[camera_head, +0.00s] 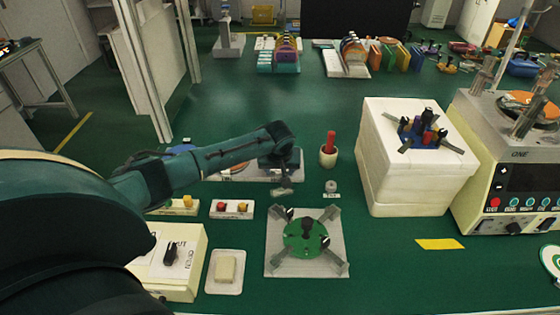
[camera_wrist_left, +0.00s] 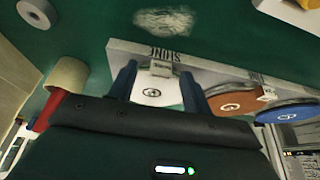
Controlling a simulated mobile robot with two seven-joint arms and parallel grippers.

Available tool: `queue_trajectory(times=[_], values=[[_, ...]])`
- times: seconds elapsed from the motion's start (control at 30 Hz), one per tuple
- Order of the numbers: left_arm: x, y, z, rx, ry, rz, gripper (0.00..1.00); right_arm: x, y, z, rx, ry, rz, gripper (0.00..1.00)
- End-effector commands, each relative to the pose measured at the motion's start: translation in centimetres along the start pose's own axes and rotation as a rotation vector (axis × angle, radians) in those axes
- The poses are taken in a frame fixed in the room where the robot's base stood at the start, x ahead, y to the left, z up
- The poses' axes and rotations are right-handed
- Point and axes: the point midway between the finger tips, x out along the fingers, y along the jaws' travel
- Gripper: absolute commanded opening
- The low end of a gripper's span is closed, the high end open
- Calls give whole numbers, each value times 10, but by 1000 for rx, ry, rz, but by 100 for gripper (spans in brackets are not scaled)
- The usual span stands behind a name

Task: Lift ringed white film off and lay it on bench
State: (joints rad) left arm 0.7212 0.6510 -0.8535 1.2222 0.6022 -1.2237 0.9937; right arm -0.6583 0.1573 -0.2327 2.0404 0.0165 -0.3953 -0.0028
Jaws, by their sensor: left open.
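In the head view my left gripper (camera_head: 281,172) is over the right end of the rack and hides the film. The green bench (camera_head: 375,275) lies in front. My right gripper is not in view.
An orange disc (camera_wrist_left: 232,104) and a blue disc (camera_wrist_left: 285,112) sit beside the film. A cup with a red handle (camera_head: 328,152), a grey ring (camera_head: 331,186) and a pale patch (camera_head: 281,191) are nearby. A green-disc fixture (camera_head: 325,268) stands in front.

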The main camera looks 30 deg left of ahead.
Motion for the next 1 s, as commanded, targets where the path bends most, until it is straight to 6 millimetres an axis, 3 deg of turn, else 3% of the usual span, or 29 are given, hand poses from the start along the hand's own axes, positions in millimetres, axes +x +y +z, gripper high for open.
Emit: queue_trajectory(times=[0.13, 0.7, 1.0], values=[[0, 0, 0, 0, 0, 1, 49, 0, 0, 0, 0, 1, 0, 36], [0, 0, 0, 0, 0, 0, 2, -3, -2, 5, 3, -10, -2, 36], [-5, 0, -2, -1, 1, 1, 1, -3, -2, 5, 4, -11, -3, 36]])
